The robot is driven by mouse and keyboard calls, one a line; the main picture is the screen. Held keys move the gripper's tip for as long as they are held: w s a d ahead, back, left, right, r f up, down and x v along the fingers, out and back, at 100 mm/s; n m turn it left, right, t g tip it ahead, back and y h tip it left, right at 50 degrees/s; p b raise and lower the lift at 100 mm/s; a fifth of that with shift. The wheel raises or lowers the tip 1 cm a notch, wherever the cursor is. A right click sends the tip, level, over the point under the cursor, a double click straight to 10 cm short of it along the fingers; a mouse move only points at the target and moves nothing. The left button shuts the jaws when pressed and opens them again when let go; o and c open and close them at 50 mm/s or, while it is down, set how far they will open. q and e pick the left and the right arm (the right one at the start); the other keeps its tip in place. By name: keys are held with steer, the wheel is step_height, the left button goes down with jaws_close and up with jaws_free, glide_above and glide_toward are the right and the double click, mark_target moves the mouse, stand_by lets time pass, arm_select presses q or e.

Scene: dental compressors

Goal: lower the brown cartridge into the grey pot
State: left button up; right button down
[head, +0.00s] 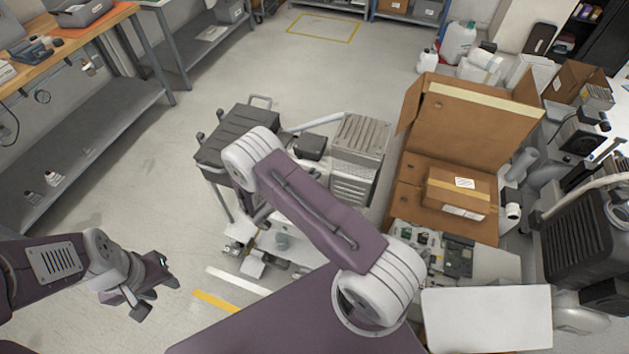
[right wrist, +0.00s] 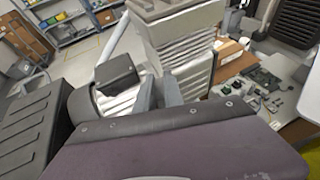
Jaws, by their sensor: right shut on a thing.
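My right gripper (right wrist: 160,92) shows in the right wrist view, with its two grey fingers close together. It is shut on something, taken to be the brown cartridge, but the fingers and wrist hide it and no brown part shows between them. In the head view my own right arm covers this gripper. I cannot make out the grey pot for certain.
The compressor's ribbed block (head: 357,150) and a black ribbed case (head: 238,140) stand close around the right arm. An open cardboard box (head: 470,125) and a circuit board (head: 440,250) lie to the right. A wooden workbench (head: 75,42) is far left.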

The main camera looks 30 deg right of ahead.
steer(key=shift+w+d+f, duration=0.1)
steer(key=shift+d, duration=0.45)
steer(key=shift+a+f, duration=0.15)
steer(key=shift+a, duration=0.1)
steer(key=shift+f+b, duration=0.35)
steer(key=shift+b, duration=0.05)
step_height(320, 180, down, 3)
steer(key=shift+d+r+b, duration=0.1)
steer(key=shift+b, duration=0.95)
steer(key=shift+f+b, duration=0.3)
steer(key=shift+f, duration=0.1)
steer(key=shift+f+b, duration=0.2)
steer(key=shift+b, duration=0.15)
